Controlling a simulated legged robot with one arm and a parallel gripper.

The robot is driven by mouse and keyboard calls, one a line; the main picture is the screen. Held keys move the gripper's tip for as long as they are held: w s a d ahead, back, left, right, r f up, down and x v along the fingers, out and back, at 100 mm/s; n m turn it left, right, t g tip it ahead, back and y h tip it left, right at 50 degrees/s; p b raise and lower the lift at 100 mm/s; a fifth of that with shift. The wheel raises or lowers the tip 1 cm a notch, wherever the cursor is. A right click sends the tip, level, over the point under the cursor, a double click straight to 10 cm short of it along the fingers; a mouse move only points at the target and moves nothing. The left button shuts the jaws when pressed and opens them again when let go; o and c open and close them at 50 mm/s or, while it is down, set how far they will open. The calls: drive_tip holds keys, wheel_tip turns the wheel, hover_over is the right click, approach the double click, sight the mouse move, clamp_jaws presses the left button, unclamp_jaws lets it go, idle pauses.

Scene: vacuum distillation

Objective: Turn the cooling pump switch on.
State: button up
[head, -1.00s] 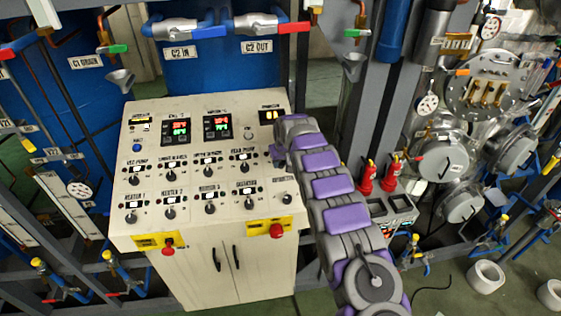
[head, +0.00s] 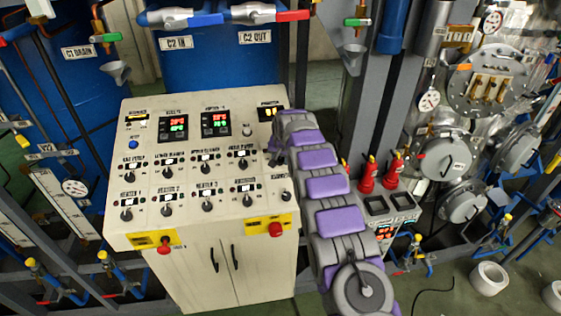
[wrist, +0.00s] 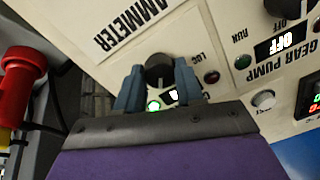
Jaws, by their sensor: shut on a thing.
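A black rotary knob (wrist: 158,69) on the cream control panel (head: 125,225) shows in the wrist view. My gripper (wrist: 158,82) has its two blue-grey fingers on either side of the knob and is shut on it. A green lamp (wrist: 153,105) beside the knob is lit. A small display window between the fingers is partly covered, and the knob's name label is mostly hidden behind my gripper, with only a first letter "C" showing. In the head view my gripper (head: 275,157) is at the panel's right edge, and my arm hides the knob.
The gear pump switch (wrist: 288,8), with its display reading OFF, is to the right in the wrist view. Several other knobs fill the panel. A red emergency button (head: 276,229) sits at the panel's front, and red bottles (head: 367,176) stand right of my arm.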

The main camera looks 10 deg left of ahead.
drive_tip(key=m+b, duration=0.1)
drive_tip(key=m, duration=0.4)
drive_tip(key=shift+w+r, duration=0.1)
drive_tip(key=shift+r, duration=0.05)
drive_tip(key=shift+m, duration=0.3)
idle(0.3)
drive_tip(key=o, duration=1)
drive_tip(key=shift+f, duration=0.25)
drive_tip(key=shift+o, duration=0.2)
drive_tip(key=shift+r, duration=0.1)
drive_tip(key=b+v, duration=0.2)
drive_tip(key=v, duration=1.5)
drive_tip(key=shift+a, duration=0.25)
drive_tip(key=shift+r, duration=0.1)
